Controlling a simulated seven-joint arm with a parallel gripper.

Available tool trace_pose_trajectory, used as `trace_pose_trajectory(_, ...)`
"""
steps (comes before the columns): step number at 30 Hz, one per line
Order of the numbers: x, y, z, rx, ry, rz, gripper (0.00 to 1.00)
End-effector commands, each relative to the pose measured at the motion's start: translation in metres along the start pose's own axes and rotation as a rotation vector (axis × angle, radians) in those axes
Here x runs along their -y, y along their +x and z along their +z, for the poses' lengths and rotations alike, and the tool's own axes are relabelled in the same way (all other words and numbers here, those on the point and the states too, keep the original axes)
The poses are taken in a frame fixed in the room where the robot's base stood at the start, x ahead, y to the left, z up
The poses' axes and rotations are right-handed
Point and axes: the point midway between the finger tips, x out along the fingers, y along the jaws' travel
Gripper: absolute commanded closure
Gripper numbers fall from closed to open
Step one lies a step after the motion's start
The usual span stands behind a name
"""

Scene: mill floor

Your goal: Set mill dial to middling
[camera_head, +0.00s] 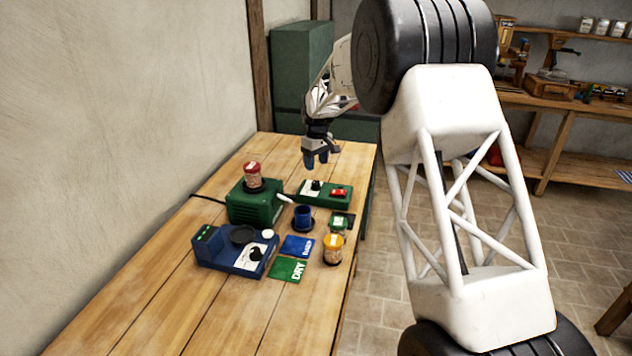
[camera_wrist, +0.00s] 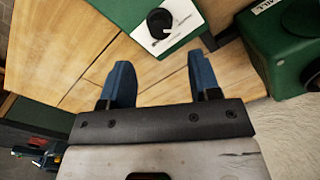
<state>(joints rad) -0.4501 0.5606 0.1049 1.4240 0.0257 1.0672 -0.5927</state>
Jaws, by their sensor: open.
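A black round dial (camera_wrist: 160,22) sits on a white plate on a green control box (camera_wrist: 120,10). A pale mark shows at the dial's lower-right edge in the wrist view; the plate's small markings are unreadable. In the head view the dial (camera_head: 316,186) is at the left of the green box (camera_head: 309,201), beside a red switch (camera_head: 338,192). The green mill (camera_wrist: 300,45) bears a partly cut-off label in the wrist view, and a red-topped jar stands on it in the head view (camera_head: 250,207). My gripper (camera_head: 316,161) is open and empty above the table's far end, with blue fingers (camera_wrist: 160,80) apart from the dial.
A blue device (camera_head: 222,257) with a black disc stands at the front left of the wooden table (camera_head: 150,310). A blue cup (camera_head: 303,217), yellow-topped jar (camera_head: 333,250), green DRY card (camera_head: 288,270) and blue card (camera_head: 298,246) crowd the middle. The wall bounds the left.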

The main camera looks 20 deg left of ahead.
Motion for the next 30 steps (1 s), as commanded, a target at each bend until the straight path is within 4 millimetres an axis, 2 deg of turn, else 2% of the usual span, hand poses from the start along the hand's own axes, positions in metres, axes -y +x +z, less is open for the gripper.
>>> trace_pose_trajectory(8, 0.000, 0.000, 0.001, 0.000, 0.001, 0.000, 0.43)
trace_pose_trajectory(14, 0.000, 0.008, 0.001, 0.001, 0.001, -0.001, 0.43)
trace_pose_trajectory(30, 0.000, 0.066, 0.001, 0.001, 0.001, -0.001, 0.43)
